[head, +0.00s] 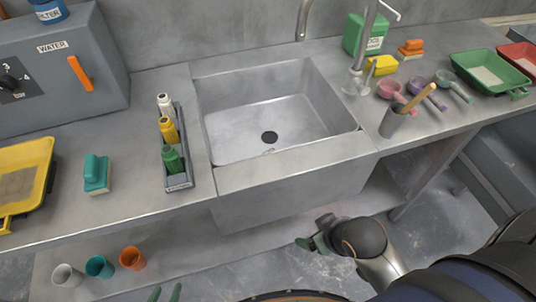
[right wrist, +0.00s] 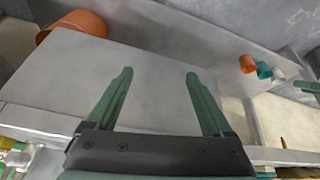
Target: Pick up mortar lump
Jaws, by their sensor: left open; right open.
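I cannot clearly make out a mortar lump. A small pale speck (head: 269,151) sits at the inner front edge of the sink (head: 265,178), too small to identify. My right gripper (head: 308,243) is below the counter, in front of the sink. In the right wrist view its green fingers (right wrist: 158,95) are apart, with nothing between them. Only the green fingertips of my left gripper (head: 166,293) show at the bottom of the head view, apart and empty.
A yellow tray (head: 44,190), teal-handled block (head: 96,175) and bottle rack (head: 178,182) are left of the sink; a green tray (head: 515,92) and scoops are right. Cups (head: 132,259) stand below the counter. An orange bucket (right wrist: 85,20) shows in the wrist view.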

